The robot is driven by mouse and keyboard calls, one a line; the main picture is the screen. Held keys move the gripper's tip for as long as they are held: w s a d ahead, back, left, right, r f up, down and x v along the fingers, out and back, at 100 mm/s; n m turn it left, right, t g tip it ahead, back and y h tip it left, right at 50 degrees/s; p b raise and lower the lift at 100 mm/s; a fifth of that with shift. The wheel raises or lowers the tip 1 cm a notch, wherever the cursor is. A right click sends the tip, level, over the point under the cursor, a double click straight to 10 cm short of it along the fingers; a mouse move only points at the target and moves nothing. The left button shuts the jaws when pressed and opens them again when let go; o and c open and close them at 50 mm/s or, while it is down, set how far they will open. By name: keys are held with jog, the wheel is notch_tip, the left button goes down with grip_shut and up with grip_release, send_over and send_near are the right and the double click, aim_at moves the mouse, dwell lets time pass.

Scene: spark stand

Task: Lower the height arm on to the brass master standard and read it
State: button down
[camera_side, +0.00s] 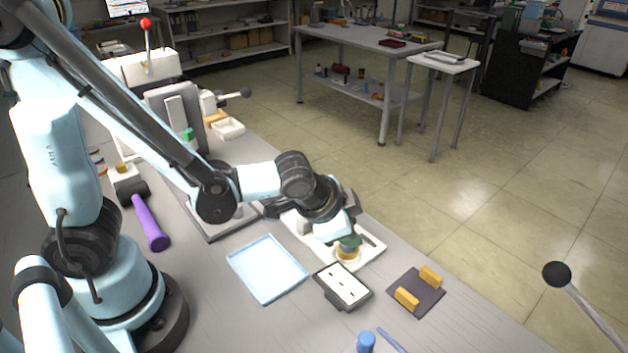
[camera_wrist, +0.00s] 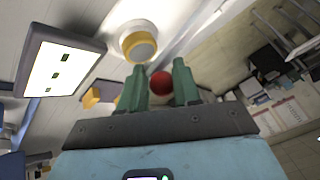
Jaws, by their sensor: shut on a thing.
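The brass master standard (camera_side: 347,252) appears as a short yellow cylinder on a white stand (camera_side: 372,256), just under my gripper (camera_side: 349,241). In the wrist view a round yellow-rimmed piece with a pale face (camera_wrist: 138,44), likely the same standard, is just beyond the fingertips. My gripper's green fingers (camera_wrist: 160,82) are shut on a red ball knob (camera_wrist: 160,85), which I take to be the height arm's knob. The knob is hidden in the side view. I cannot tell whether the arm touches the standard, and no reading is legible.
A black box with a slotted white top (camera_side: 342,287) stands close in front of the stand. A light blue tray (camera_side: 268,268) lies left. A dark mat (camera_side: 418,302) holds two yellow blocks. A purple-handled mallet (camera_side: 150,224) lies farther left. A black-knobbed lever (camera_side: 556,274) is right.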

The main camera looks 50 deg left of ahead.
jog(key=shift+w+a, duration=0.15)
jog(key=c, duration=1)
grip_release()
jog(key=shift+o, duration=0.3)
jog(key=v, duration=1.2)
jog(key=shift+r, duration=0.1)
jog(key=a+f+n, duration=0.1)
jog(key=a+n, duration=0.5)
jog(key=a, duration=0.3)
jog(key=shift+a+n, duration=0.35)
jog(key=shift+n, duration=0.05)
